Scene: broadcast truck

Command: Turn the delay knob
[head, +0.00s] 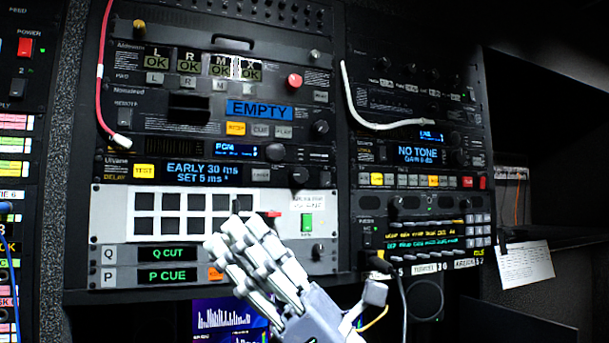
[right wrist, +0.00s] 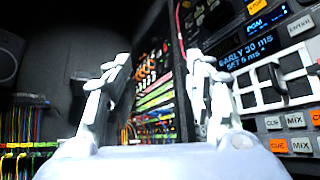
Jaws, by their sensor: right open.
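The delay unit (head: 131,171) is a black rack panel with a yellow TEST button and a blue display (head: 202,174) reading EARLY 30 ms, SET 5 ms. The display also shows at the right of the right wrist view (right wrist: 248,50). The delay knob (head: 299,175) is a dark round knob at the unit's right end. My right gripper (head: 255,240) is open and empty, below and left of the knob and apart from it. It overlaps the white pad panel in the head view. Its fingers also show spread apart in the right wrist view (right wrist: 157,72). My left gripper is not in view.
A white panel with black pads (head: 112,210) sits directly under the delay unit. Other knobs (head: 275,152) sit close above. A red cable (head: 101,75) and a white cable (head: 357,105) hang on the racks. Open dark space lies at the right.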

